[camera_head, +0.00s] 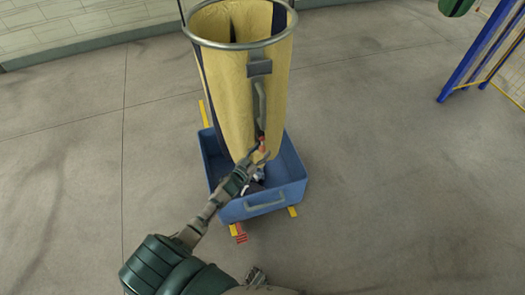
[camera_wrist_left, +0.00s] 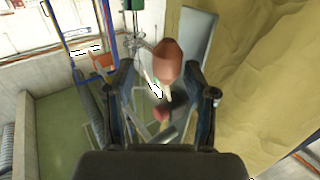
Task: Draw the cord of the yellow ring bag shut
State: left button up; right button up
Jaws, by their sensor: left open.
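The yellow ring bag (camera_head: 226,90) hangs open from a round metal ring (camera_head: 240,46), with dark stripes down its sides. A grey fitting (camera_head: 260,67) is on its front, and a grey strap-like piece hangs below it. A small red piece (camera_head: 262,143), possibly the cord's end, shows below that. My left gripper (camera_head: 262,155) is at this red piece, in front of the bag's lower part. In the left wrist view, its fingers are apart, with a red-brown knob (camera_wrist_left: 167,62) and a smaller red one (camera_wrist_left: 161,114) between or beyond them. The yellow cloth (camera_wrist_left: 270,80) fills the right side.
A blue tray (camera_head: 264,205) with a front handle stands under the bag, with yellow bars (camera_head: 292,211) at its edges. A blue frame with yellow mesh (camera_head: 480,55) stands at the upper right. Concrete floor around is mostly clear. A pale block wall is at the upper left.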

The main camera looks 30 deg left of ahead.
pick_arm(q)
jog(key=a, duration=0.1)
jog(key=w+a+f, duration=0.1)
jog(key=shift+a, duration=0.35)
jog(key=shift+w+d+r, duration=0.1)
jog(key=shift+d+r, duration=0.1)
jog(key=shift+d, duration=0.4)
jog(key=c, duration=0.7)
jog(key=shift+d, duration=0.25)
grip_shut()
jog(key=shift+d+r, duration=0.1)
jog(key=shift+a, duration=0.3)
notch_tip(320, 180, down, 10)
jog(key=b, duration=0.6)
jog(key=shift+a+f+b, duration=0.25)
jog(key=shift+a+b, duration=0.05)
jog(key=shift+b, duration=0.1)
pick_arm(e)
jog(key=w+a+r, duration=0.1)
jog(key=w+r, duration=0.2)
jog(key=r, duration=1.5)
jog(key=shift+w+a+r+t, duration=0.15)
jog(key=shift+w+r+t, duration=0.05)
jog(key=shift+r+t, duration=0.1)
